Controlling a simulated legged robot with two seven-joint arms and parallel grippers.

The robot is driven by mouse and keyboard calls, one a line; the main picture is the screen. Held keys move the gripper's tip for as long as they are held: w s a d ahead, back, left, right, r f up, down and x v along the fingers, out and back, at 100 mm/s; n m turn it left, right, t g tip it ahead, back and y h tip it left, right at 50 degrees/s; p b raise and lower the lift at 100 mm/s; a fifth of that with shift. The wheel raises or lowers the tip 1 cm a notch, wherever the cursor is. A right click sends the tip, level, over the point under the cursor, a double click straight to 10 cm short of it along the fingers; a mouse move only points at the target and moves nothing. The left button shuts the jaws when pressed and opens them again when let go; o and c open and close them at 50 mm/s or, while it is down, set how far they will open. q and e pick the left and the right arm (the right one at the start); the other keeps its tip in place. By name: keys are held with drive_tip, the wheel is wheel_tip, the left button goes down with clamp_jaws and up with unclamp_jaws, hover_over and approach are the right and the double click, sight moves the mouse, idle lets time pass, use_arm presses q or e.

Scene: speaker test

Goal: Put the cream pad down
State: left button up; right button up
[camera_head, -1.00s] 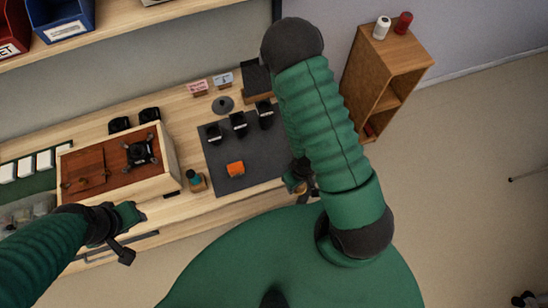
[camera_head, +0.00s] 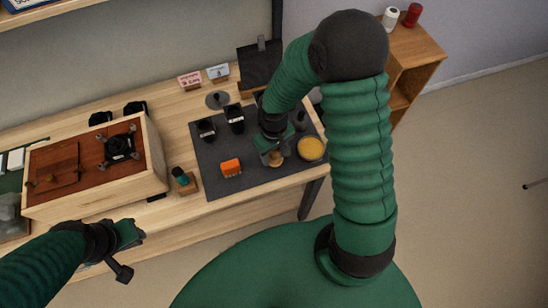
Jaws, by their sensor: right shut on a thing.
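My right gripper (camera_head: 273,154) is over the right part of the dark grey mat (camera_head: 210,180), pointing down. It is shut on a small tan-cream piece, the cream pad (camera_head: 276,159), which shows just below the fingers. The gripper hides part of the pad, and I cannot tell whether it touches the mat. My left gripper (camera_head: 138,234) is low at the left, in front of the bench edge and away from the pad. Its finger gap does not show clearly.
A yellow round thing (camera_head: 311,149) lies right of my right gripper. An orange block (camera_head: 231,167) sits left of it. Black cups (camera_head: 235,118) stand behind on the mat. A wooden box (camera_head: 95,175) with a brown top is at the left. The mat's front strip is clear.

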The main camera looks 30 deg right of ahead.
sight(275, 159)
drive_tip(key=f, duration=0.2)
drive_tip(key=shift+s+f, duration=0.25)
drive_tip(key=shift+f, duration=0.15)
drive_tip(key=shift+w+d, duration=0.1)
drive_tip(key=shift+f, duration=0.1)
drive_tip(key=o, duration=1.2)
wheel_tip(275, 159, up, 12)
drive_tip(key=shift+r+p, duration=0.1)
drive_tip(key=shift+p, duration=0.6)
drive_tip(key=s+a+t, duration=0.1)
drive_tip(key=s+a+r, duration=0.1)
drive_tip(key=s+a, duration=0.1)
drive_tip(key=s+a+r+t, duration=0.1)
drive_tip(key=s, duration=0.1)
drive_tip(key=shift+a+r+t, duration=0.2)
drive_tip(key=shift+r+t, duration=0.05)
drive_tip(key=shift+t, duration=0.05)
